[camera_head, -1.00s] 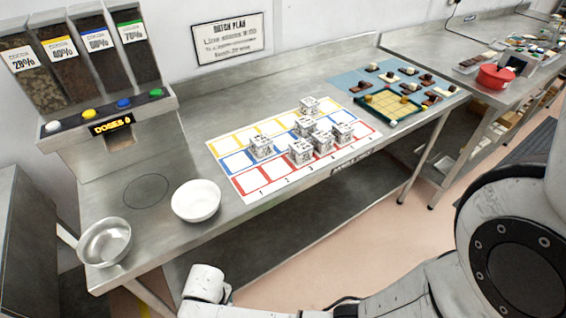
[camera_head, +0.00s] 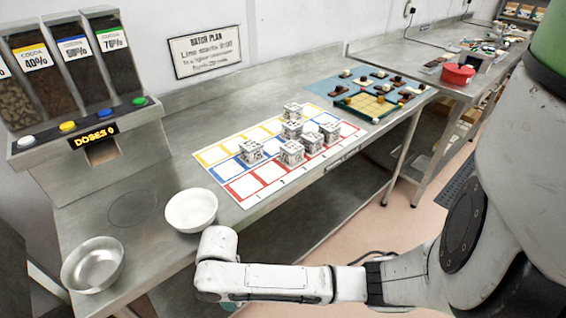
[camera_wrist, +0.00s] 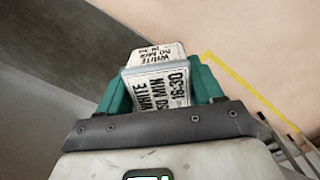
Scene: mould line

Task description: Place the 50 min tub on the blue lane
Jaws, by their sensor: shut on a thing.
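The 50 min tub (camera_wrist: 158,88) is a white block whose label reads WHITE, 50 MIN, 16-30. My gripper (camera_wrist: 163,77) has teal fingers on both sides of it and is shut on it. The blue lane (camera_head: 228,170) is the middle row of a printed lane sheet on the steel table. Two white tubs (camera_head: 251,151) appear to stand on it, with a bare blue cell at its left end.
The yellow lane (camera_head: 214,155) lies behind and the red lane (camera_head: 243,187) in front, both with tubs. A white bowl (camera_head: 191,210) and steel bowl (camera_head: 93,264) stand left. A chocolate tray (camera_head: 366,104) and cocoa dispenser (camera_head: 85,125) flank the sheet.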

